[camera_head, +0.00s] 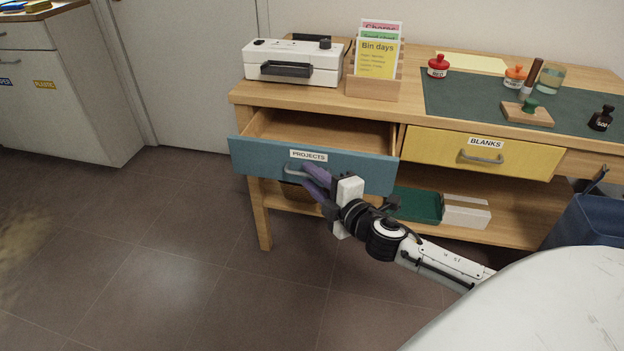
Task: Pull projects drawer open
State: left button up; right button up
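The blue-fronted projects drawer (345,172), labelled PROJECTS, stands pulled out from the left side of the wooden desk. Its inside shows and looks empty. Its grey bar handle (293,171) sits below the label, with its right part hidden by my fingers. My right gripper (306,174) reaches in from the right, its purple fingers closed around the handle, one above and one below. The exact contact is partly hidden. My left gripper is not in view.
The yellow blanks drawer (483,153) is closed on the right. A blue bin (587,222) stands at the right. The floor (160,270) in front is clear. A white cabinet (65,105) stands at the left.

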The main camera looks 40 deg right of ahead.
jog(key=shift+w, duration=0.2)
grip_shut()
jog(key=shift+a, duration=0.1)
dwell(1.3)
